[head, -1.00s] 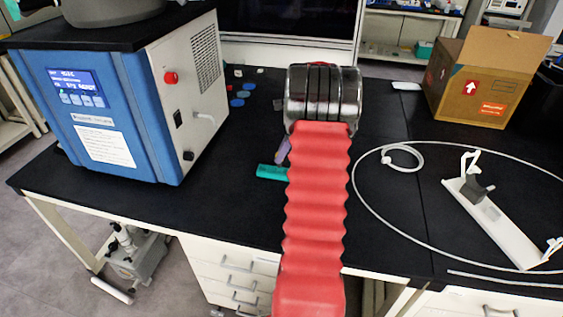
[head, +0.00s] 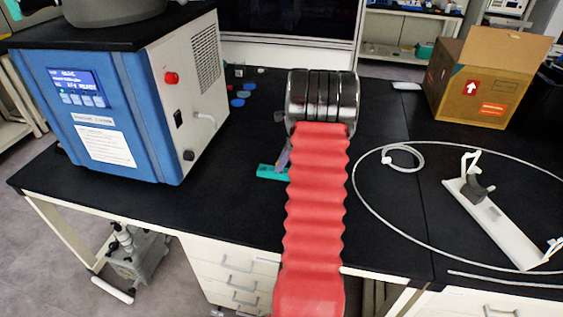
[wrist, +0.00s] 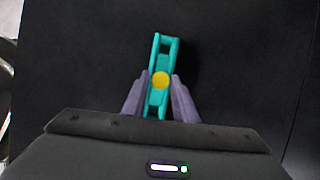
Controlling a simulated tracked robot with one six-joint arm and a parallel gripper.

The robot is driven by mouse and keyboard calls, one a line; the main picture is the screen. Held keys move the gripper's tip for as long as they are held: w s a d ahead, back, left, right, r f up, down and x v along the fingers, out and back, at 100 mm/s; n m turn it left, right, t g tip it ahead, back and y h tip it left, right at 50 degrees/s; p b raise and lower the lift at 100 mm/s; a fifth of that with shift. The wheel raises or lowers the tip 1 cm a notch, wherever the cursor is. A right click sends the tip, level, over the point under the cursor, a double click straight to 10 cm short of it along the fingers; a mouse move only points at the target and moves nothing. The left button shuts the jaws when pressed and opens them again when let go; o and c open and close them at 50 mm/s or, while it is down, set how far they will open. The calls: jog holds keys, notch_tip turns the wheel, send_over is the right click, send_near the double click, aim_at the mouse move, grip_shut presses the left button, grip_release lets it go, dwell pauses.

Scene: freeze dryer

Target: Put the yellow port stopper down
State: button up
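The yellow port stopper (wrist: 160,80) shows as a small round disc in the wrist view, between my gripper's two purple fingertips. A teal holder (wrist: 165,50) lies lengthwise beneath it on the black bench. My gripper (wrist: 160,75) is low over the holder, one finger on each side of the stopper. I cannot tell whether the fingers press on the stopper or stand slightly apart from it, nor whether it rests on the holder. In the head view, the teal holder (head: 268,172) is partly hidden by my gripper and red-sleeved arm, and the stopper is not visible.
A blue freeze dryer (head: 120,110) stands at left on the bench (head: 230,205). Blue discs (head: 238,101) lie behind the holder. At right are a looped white tube (head: 365,215), a white stand (head: 500,225) and a cardboard box (head: 475,85). The bench left of the holder is clear.

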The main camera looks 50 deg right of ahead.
jog(key=o, duration=0.3)
jog(key=v, duration=1.2)
jog(key=shift+w+r, duration=0.1)
jog(key=shift+r, duration=0.1)
dwell(0.5)
